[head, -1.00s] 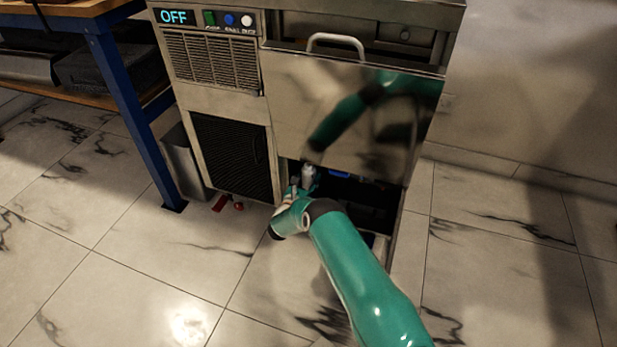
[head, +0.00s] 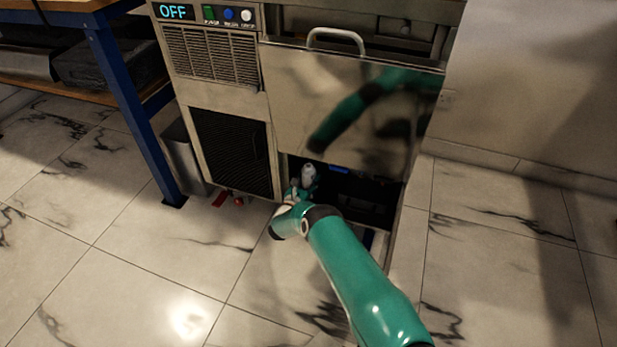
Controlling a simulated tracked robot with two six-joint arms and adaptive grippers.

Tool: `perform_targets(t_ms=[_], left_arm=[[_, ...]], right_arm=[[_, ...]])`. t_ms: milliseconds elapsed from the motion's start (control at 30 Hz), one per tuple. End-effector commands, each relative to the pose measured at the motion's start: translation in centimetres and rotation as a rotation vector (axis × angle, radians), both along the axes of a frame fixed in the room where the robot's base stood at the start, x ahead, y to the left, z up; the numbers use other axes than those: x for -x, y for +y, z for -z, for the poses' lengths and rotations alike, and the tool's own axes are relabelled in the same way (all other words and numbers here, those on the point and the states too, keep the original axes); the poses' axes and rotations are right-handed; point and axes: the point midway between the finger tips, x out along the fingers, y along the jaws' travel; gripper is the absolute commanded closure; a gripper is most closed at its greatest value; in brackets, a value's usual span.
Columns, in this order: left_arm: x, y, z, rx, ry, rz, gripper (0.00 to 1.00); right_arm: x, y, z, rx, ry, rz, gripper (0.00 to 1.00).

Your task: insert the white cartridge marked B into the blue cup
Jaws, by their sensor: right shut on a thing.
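My right gripper (head: 303,187) is at the left part of the dark opening low in the machine. It is shut on a small pale, whitish cylinder (head: 308,172), likely the cartridge; no letter can be read on it. A small blue part (head: 339,169) shows inside the opening, to the right of the gripper; I cannot tell if it is the blue cup. The pale cylinder and the blue part are apart in the picture. My left gripper is out of view.
The steel machine has a shiny panel (head: 345,105) above the opening, with a handle (head: 336,35), and a black grille (head: 231,154) at left. A red object (head: 221,198) lies on the floor by it. A blue-legged bench (head: 130,110) and a grey bin (head: 184,162) stand left. Front floor is clear.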

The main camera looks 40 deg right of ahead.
Motion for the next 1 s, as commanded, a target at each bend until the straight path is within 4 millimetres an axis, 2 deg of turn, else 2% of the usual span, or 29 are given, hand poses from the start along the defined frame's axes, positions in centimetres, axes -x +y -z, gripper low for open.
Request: perform_targets(t_ms=[800,833,1000], left_arm=[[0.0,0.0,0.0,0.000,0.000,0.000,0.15],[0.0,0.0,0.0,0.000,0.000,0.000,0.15],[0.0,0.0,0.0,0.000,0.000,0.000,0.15]], right_arm=[[0.0,0.0,2.0,0.002,-0.001,0.000,0.98],[0.0,0.0,1.9,0.002,-0.001,0.000,0.48],[0.0,0.0,1.9,0.001,0.000,0.000,0.22]])
